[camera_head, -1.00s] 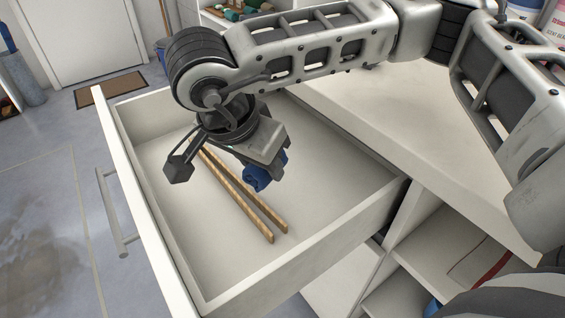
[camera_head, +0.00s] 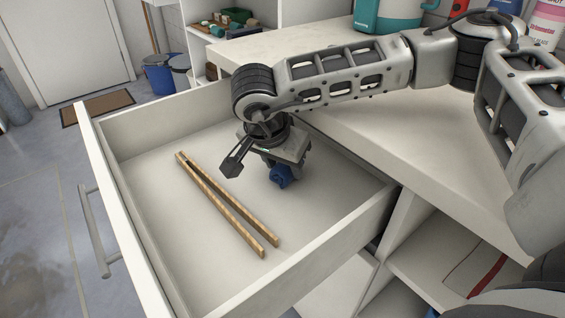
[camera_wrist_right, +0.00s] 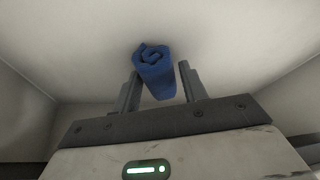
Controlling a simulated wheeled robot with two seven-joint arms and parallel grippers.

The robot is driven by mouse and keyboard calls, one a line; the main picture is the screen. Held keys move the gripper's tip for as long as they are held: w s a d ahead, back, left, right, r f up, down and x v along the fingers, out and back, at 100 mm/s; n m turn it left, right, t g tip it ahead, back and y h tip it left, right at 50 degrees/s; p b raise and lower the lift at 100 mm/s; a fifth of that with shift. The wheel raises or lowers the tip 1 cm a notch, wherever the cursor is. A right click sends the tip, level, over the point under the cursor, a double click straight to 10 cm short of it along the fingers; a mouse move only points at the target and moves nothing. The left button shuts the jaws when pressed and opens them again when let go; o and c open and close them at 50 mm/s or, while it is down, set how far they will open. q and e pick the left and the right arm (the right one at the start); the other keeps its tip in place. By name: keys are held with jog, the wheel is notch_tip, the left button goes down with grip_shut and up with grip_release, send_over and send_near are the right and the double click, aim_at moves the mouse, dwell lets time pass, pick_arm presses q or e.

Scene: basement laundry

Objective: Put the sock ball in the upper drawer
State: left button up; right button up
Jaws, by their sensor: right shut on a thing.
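The blue rolled sock ball (camera_head: 281,176) is held by my right gripper (camera_head: 282,166), inside the open upper drawer (camera_head: 92,190) and low over its floor. Whether the ball touches the floor I cannot tell. My left gripper is not in view.
Wooden tongs (camera_head: 222,205) lie on the drawer floor, left of the gripper. The drawer floor nearer the front is clear. A white countertop (camera_head: 430,130) borders the drawer on the right, with bottles and a teal container (camera_head: 388,14) at its back.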

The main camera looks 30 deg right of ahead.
jog(key=shift+f, duration=0.2)
jog(key=o, duration=1.1)
jog(key=shift+c, duration=0.2)
jog(key=shift+r, duration=0.15)
jog(key=shift+a+r, duration=0.1)
jog(key=shift+r, duration=0.15)
jog(key=p+v, duration=0.2)
jog(key=v, duration=0.9)
jog(key=shift+r, duration=0.3)
jog(key=shift+a, duration=0.1)
